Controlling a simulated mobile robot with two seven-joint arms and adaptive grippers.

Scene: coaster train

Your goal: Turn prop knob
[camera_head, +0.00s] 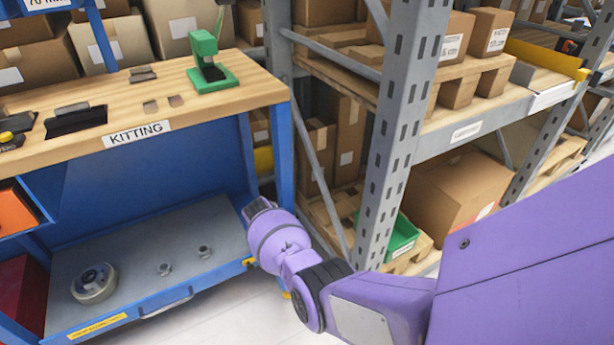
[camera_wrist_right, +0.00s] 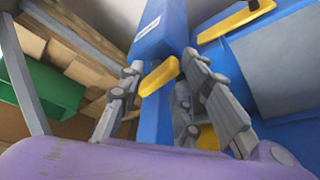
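I cannot pick out the prop knob for certain in either view. A yellow piece (camera_wrist_right: 158,76) shows against a blue post (camera_wrist_right: 158,35) in the right wrist view. It lies between or just beyond the fingertips of my right gripper (camera_wrist_right: 162,66); I cannot tell if they touch it. Those fingers are spread apart and hold nothing that I can see. In the head view my right gripper (camera_head: 259,207) is beside the right leg of the blue kitting bench (camera_head: 283,150), its fingers mostly hidden by the wrist. My left gripper is out of view.
The bench top carries a green press (camera_head: 212,65) and small dark parts. A tape roll (camera_head: 94,283) and two small metal parts lie on the lower grey shelf (camera_head: 150,255). A grey rack upright (camera_head: 392,130) stands close right of my arm. A green bin (camera_head: 402,238) sits behind it.

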